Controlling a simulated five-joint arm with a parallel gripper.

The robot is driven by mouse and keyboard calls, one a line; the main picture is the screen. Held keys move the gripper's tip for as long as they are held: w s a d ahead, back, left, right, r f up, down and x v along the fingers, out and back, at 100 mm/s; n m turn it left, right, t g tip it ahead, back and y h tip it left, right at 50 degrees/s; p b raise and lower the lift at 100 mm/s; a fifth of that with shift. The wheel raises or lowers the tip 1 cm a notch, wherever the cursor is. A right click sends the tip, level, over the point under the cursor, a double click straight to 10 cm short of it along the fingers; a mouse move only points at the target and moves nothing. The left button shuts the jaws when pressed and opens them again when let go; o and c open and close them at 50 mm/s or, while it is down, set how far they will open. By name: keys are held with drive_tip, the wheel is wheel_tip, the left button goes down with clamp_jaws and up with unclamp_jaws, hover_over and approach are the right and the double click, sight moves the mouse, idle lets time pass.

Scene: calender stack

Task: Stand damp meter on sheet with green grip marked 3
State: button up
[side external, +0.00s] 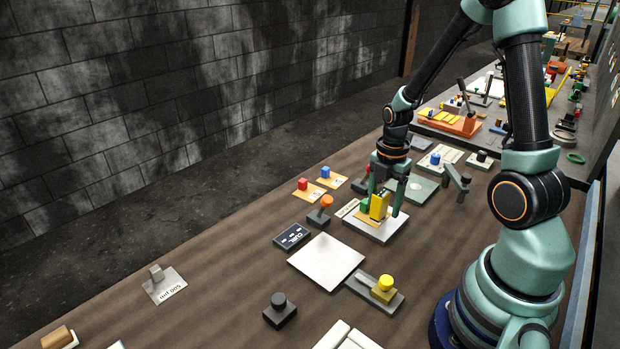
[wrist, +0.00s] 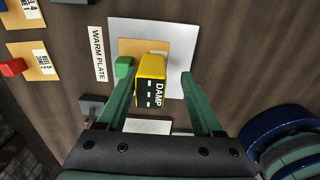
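The damp meter (wrist: 151,82) is a yellow block with a black face reading DAMP. It stands upright on a tan sheet (wrist: 128,46), which lies on a pale grey plate (wrist: 181,45). A green grip (wrist: 124,67) is at the sheet's left edge; the sheet's number is not readable. My gripper (wrist: 157,92) is pointed down, its fingers on either side of the meter with a visible gap at each side, so it is open. In the side view the meter (side external: 379,206) shows between my fingers (side external: 385,205), with the green grip (side external: 365,206) beside it.
A WARM PLATE label (wrist: 98,53) lies left of the plate. Two tan sheets with a red grip (side external: 302,184) and a blue grip (side external: 325,172) lie nearby. An orange-knobbed block (side external: 326,202) and a bare white plate (side external: 326,261) are close.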

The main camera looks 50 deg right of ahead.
sight(385, 194)
wheel_tip(385, 194, up, 12)
drive_tip(key=a+r+m+t, duration=0.2)
drive_tip(key=a+r+m, duration=0.2)
drive_tip(key=a+m, duration=0.3)
drive_tip(key=s+a+r+m+t, duration=0.1)
drive_tip(key=a+r+m+t, duration=0.2)
drive_tip(key=a+m, duration=0.5)
drive_tip(key=r+m, duration=0.1)
drive_tip(key=m, duration=0.2)
drive_tip(key=shift+r+t, duration=0.3)
drive_tip(key=shift+r, duration=0.05)
drive_tip(key=shift+s, duration=0.1)
idle(0.3)
